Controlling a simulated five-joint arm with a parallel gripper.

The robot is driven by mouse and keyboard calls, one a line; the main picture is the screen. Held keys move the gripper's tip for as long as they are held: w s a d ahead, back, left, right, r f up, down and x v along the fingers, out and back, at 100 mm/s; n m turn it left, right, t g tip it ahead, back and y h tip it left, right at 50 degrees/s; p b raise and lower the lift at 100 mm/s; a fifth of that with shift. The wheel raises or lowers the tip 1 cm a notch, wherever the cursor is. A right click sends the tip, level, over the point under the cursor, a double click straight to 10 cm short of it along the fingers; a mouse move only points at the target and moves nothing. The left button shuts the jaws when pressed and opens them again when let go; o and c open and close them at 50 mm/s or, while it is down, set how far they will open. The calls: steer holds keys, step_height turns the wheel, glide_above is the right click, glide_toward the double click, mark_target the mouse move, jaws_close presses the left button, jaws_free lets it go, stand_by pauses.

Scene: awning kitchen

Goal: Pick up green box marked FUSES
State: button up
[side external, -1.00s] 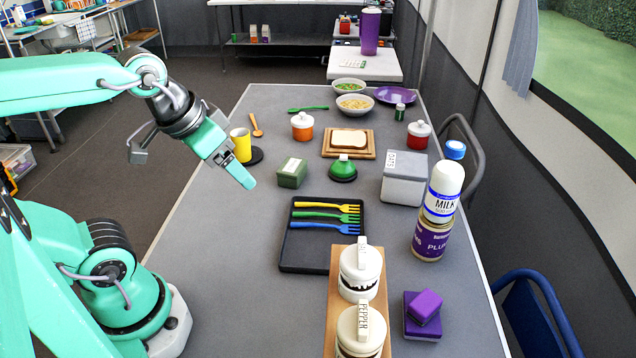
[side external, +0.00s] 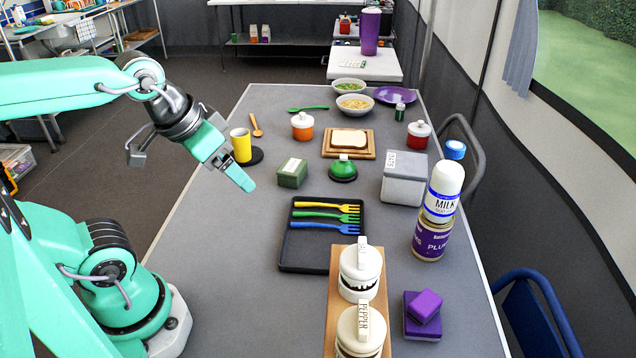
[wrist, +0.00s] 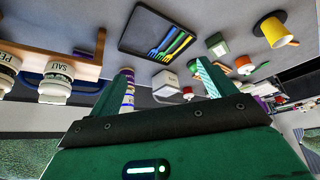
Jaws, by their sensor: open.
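The green box (side external: 292,173) stands on the grey table, left of the green domed container and behind the black cutlery tray. It has a pale label on top, too small to read here. It also shows in the wrist view (wrist: 217,45), upper right of centre. My gripper (side external: 240,178) is in the air to the left of the box, fingers pointing down and right, apart from it. In the wrist view my gripper (wrist: 162,80) has its two fingers spread with nothing held between them.
A yellow cup (side external: 241,146) on a black coaster stands left of the box. The black tray (side external: 304,257) holds several coloured forks. A green domed container (side external: 343,169) is close on the box's right. A grey tin (side external: 404,179) stands further right. Left front table is clear.

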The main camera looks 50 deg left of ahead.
steer(key=shift+w+r, duration=0.1)
steer(key=shift+w, duration=0.05)
steer(key=n+g, duration=0.5)
steer(key=n, duration=0.1)
glide_above(292, 165)
steer(key=f, duration=0.9)
steer(key=d+f, duration=0.1)
steer(key=f, duration=0.4)
steer(key=shift+f, duration=0.35)
steer(key=shift+a+f+g, duration=0.3)
steer(key=shift+a+f, duration=0.1)
steer(key=shift+f, duration=4)
